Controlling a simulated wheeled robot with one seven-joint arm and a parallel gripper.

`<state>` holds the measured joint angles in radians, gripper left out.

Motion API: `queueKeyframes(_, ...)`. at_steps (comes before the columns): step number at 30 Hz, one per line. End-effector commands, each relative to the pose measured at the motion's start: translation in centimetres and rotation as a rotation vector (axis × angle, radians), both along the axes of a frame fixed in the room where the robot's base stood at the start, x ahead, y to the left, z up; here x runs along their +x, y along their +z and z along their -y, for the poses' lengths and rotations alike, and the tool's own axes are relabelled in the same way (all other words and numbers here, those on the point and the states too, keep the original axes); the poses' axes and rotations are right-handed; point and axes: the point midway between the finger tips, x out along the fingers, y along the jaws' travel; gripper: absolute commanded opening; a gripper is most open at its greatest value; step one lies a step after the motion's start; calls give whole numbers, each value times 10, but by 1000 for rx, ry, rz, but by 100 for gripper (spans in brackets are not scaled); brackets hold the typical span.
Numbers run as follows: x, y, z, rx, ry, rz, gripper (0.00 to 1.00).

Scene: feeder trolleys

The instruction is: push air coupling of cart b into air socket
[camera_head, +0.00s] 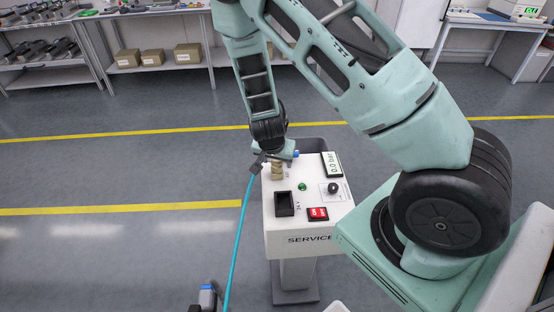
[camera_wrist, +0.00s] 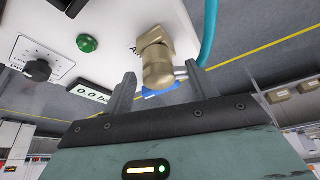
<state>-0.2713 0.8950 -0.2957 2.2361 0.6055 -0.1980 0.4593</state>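The service post (camera_head: 308,220) is white, with a brass air socket (camera_head: 277,172) on its top left corner. In the wrist view the brass socket (camera_wrist: 156,62) is an elbow shape in front of my gripper. The air coupling has a blue part (camera_head: 295,154), with a teal hose (camera_head: 238,225) hanging at its left. In the wrist view the blue part (camera_wrist: 162,90) lies between my fingers, close under the brass socket and partly hidden by it. My gripper (camera_wrist: 160,80) has its fingers apart around it. I cannot tell whether they touch the coupling or whether it is seated.
The pressure display (camera_head: 332,165) reads 0.0 bar. A green lamp (camera_head: 302,187), black knob (camera_head: 333,187), black 24 V socket (camera_head: 284,203) and red switch (camera_head: 318,213) share the panel. A grey-blue connector (camera_head: 207,297) shows at the bottom edge. The floor on the left is clear.

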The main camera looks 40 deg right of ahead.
Motion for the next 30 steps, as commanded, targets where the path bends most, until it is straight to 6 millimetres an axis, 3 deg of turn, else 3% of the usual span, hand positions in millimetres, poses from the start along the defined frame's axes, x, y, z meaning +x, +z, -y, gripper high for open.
queueKeyframes(11,-2,11,-4,-1,2,0,57)
queueKeyframes(30,-29,128,-43,-1,4,1,57)
